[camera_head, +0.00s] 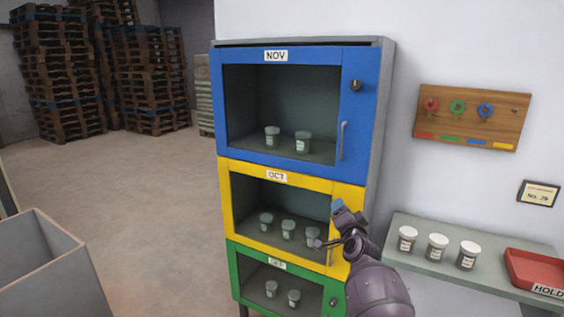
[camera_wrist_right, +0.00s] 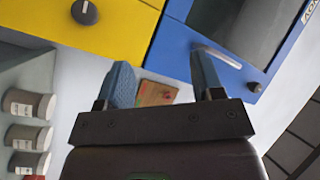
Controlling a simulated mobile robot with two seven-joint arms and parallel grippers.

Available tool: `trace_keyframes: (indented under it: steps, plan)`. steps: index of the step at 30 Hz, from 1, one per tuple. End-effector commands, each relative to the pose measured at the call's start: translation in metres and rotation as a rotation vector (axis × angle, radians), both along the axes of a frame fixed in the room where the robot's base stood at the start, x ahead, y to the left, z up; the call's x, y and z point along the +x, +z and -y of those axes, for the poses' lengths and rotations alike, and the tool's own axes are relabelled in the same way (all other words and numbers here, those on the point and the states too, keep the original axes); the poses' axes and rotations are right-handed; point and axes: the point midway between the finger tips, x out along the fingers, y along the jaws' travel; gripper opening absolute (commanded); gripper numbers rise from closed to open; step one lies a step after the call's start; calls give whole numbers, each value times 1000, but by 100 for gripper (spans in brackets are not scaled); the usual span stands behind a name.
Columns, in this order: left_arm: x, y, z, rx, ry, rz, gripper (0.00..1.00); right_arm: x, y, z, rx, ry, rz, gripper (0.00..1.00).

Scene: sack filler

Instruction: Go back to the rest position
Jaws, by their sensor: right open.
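My right gripper (camera_head: 328,224) is in front of the right side of the yellow OCT door (camera_head: 349,235), near its handle. In the right wrist view its two blue fingers (camera_wrist_right: 163,82) stand apart with nothing held between them. The blue NOV door (camera_head: 362,120) and its handle (camera_wrist_right: 215,55) show beyond the fingers, and a round knob (camera_wrist_right: 84,12) shows on the yellow door. I cannot tell the exact gap between gripper and cabinet. My left gripper is in neither view.
The green-framed compartment (camera_head: 234,268) is lowest; all three compartments hold jars. A shelf (camera_head: 400,258) at the right carries three white-lidded jars (camera_head: 437,247) and a red HOLD tray (camera_head: 535,270). A wooden key board (camera_head: 470,117) hangs above.

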Motion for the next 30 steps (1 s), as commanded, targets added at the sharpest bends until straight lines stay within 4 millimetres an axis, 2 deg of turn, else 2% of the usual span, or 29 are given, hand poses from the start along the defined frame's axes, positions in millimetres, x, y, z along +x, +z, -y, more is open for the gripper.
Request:
trace_keyframes:
  steps: [5, 15, 24, 30]
  plan:
    - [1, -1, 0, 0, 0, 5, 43, -39, -8, 16, -268, 9, 3, 61]
    - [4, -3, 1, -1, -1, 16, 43, -152, -75, 44, -696, 20, -90, 61]
    - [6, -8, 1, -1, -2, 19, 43, -264, -138, 57, -909, 57, -211, 61]
    - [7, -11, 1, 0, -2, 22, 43, -343, -179, 63, -972, 96, -304, 61]
